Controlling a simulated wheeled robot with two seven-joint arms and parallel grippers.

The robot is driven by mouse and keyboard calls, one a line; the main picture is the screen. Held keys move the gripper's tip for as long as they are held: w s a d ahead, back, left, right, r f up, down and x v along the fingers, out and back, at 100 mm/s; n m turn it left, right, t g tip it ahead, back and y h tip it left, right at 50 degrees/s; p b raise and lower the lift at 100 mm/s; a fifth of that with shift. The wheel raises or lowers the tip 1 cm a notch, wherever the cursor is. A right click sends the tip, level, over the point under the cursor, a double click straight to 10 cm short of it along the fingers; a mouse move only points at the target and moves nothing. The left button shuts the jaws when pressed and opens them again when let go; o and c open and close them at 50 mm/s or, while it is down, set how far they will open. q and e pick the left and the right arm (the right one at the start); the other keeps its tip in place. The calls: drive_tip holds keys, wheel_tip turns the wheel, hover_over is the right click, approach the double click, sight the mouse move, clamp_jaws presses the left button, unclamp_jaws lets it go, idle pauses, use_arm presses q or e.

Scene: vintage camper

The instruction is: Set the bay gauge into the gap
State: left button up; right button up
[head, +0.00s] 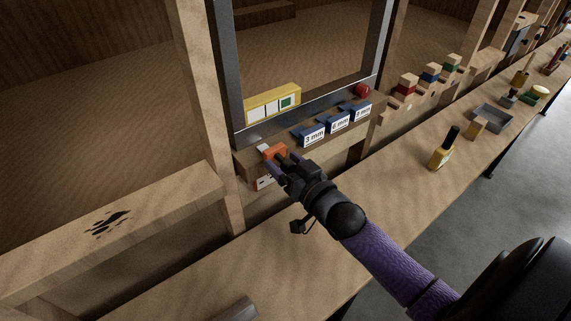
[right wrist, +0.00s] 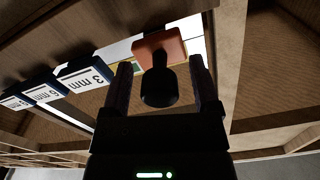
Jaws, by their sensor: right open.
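An orange block with a black round handle, which looks like the bay gauge (head: 275,150), is at the left end of the wooden ledge below the dark metal window frame (head: 228,85). In the right wrist view the orange block (right wrist: 160,48) sits beyond the fingertips, and its black handle (right wrist: 158,90) points back between them. My right gripper (head: 277,161) is open around the handle, with space visible on both sides of it. The gripper hides part of the gauge in the head view. I cannot tell where the gap is. My left gripper is not in view.
Blue blocks labelled in mm (head: 312,135) line the ledge right of the gauge. A yellow spirit level (head: 273,103) and a red ball-like thing (head: 361,90) are behind them. A wooden post (head: 207,110) rises left of the frame.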

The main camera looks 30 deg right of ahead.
clamp_jaws()
idle(0.4)
idle(1.0)
